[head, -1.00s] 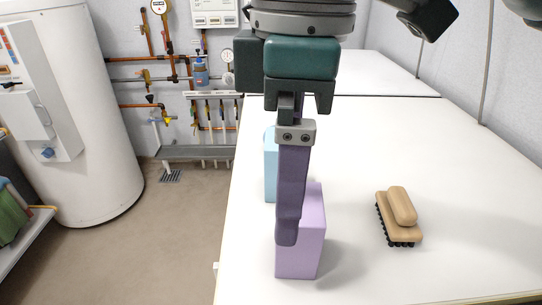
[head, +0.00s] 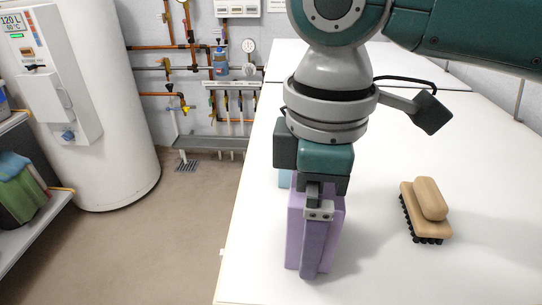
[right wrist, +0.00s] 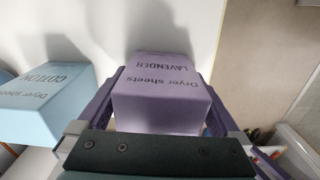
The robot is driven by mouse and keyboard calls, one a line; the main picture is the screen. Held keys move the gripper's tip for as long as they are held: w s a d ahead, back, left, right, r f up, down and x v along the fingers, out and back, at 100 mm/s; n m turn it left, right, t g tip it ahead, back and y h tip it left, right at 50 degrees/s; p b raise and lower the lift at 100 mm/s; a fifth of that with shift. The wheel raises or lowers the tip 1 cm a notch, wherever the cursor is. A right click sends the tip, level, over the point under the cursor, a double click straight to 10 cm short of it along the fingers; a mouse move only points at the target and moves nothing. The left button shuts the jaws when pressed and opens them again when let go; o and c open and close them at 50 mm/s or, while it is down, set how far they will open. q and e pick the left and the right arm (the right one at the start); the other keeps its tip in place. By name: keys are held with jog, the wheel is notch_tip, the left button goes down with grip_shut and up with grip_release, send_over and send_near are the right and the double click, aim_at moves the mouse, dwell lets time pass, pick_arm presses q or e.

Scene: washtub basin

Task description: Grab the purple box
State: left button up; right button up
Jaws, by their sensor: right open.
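The purple box (head: 295,232) stands upright on the white counter in the head view, partly hidden behind my right gripper (head: 314,252). In the right wrist view the purple box (right wrist: 165,88) reads "Dryer sheets LAVENDER" and lies between the two purple fingers of my right gripper (right wrist: 164,100). The gripper is open, with one finger along each side of the box. Whether the fingers touch its sides I cannot tell. My left gripper is not in view.
A light blue "COTTON" dryer sheets box (right wrist: 42,100) stands beside the purple one; in the head view the light blue box (head: 284,179) is mostly hidden. A wooden brush (head: 427,212) lies to the right on the counter (head: 480,150). The counter's left edge is close to the boxes.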

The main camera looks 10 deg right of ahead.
jog(key=shift+c, duration=0.2)
jog(key=c, duration=1.2)
jog(key=shift+r, duration=0.1)
